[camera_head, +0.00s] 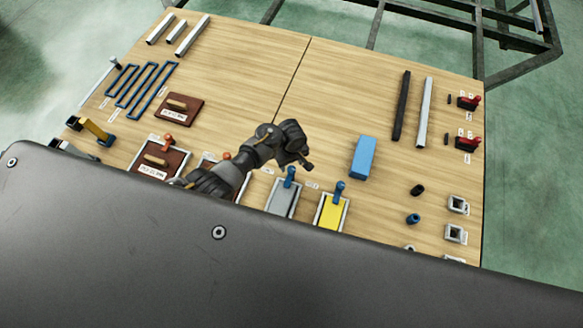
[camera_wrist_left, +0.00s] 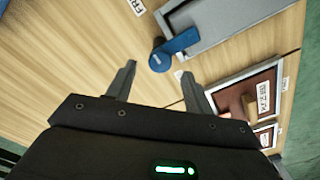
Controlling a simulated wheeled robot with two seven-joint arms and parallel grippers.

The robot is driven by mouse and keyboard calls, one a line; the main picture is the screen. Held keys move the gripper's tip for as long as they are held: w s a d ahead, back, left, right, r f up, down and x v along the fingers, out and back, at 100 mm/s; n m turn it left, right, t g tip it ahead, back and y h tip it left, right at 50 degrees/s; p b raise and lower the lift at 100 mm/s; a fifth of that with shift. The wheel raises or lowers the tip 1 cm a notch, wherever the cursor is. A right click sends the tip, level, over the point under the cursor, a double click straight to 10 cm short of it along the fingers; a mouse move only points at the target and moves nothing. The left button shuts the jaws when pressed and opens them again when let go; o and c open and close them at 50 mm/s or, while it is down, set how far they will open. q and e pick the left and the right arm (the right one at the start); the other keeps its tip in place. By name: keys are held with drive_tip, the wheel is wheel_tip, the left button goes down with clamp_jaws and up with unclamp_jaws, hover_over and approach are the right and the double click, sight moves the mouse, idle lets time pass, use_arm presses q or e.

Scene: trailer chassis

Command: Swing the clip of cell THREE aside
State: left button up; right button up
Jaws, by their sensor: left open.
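The grey cell (camera_head: 283,197) stands at the front middle of the bench, with a blue clip (camera_head: 290,176) at its far edge. The labels are too small to confirm which cell is THREE. In the left wrist view a grey cell (camera_wrist_left: 225,20) has a blue clip (camera_wrist_left: 176,46) at its near edge. My left gripper (camera_head: 297,161) is just beyond the grey cell's clip in the head view. My right gripper is not in view.
A yellow cell (camera_head: 331,213) with its own blue clip (camera_head: 339,189) is right of the grey one. Dark red cells (camera_head: 174,160) lie left. A blue block (camera_head: 363,157) is to the right. The middle of the wooden bench (camera_head: 250,75) is clear.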

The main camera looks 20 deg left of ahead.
sight(291, 169)
use_arm(q)
wheel_tip(291, 169, down, 3)
drive_tip(key=shift+r+b, duration=0.2)
drive_tip(key=shift+b, duration=0.15)
drive_tip(key=shift+f, duration=0.45)
drive_tip(key=c, duration=1)
drive_tip(key=shift+o, duration=0.2)
